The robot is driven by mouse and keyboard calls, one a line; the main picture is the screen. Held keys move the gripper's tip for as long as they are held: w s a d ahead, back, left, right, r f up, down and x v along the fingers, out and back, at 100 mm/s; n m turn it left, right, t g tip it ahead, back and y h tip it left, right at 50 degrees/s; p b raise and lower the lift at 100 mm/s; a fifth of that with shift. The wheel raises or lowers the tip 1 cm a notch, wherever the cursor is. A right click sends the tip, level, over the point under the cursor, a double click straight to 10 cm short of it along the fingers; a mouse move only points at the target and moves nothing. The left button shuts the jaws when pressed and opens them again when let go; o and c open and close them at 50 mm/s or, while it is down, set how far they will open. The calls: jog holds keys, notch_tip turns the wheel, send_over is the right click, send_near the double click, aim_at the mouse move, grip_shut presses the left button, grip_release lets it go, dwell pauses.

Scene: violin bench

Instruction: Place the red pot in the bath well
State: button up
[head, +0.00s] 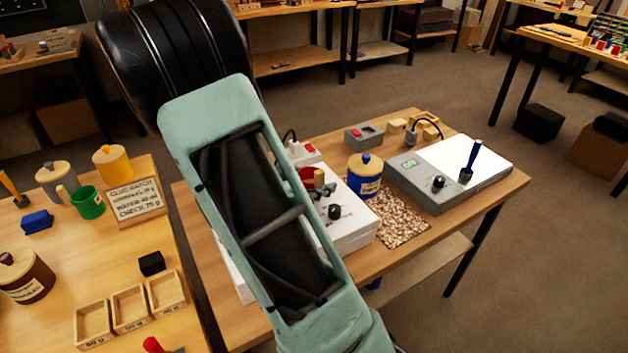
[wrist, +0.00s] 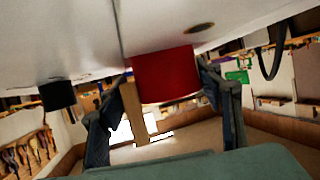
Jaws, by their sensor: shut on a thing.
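The red pot (wrist: 166,78) is between the two fingers of my gripper (wrist: 163,82) in the wrist view, with its wooden handle (wrist: 132,110) by the left finger. The gripper is shut on the pot. The pot meets the white top of the bath (wrist: 75,40) there; I cannot tell whether it is in the well or only against the top. In the head view a bit of the red pot (head: 307,173) shows beside my arm, over the white bath box (head: 352,230).
A blue lidded pot (head: 366,178) stands right of the bath on a speckled mat (head: 405,222). A grey-white device (head: 440,178) with a blue brush (head: 472,160) is further right. A small grey box (head: 363,136) stands behind. The left bench (head: 60,265) holds jars and small trays.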

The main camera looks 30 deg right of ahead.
jog(key=shift+s+f, duration=0.3)
jog(key=shift+f, duration=0.25)
jog(key=o, duration=1.2)
jog(key=shift+a+f, duration=0.1)
jog(key=shift+f, duration=0.05)
jog(key=v, duration=0.4)
jog(key=r+p+v, duration=0.1)
jog(key=v, duration=0.3)
jog(key=p+v, duration=0.1)
jog(key=v, duration=0.3)
jog(key=shift+w+r, duration=0.2)
jog(key=shift+w, duration=0.05)
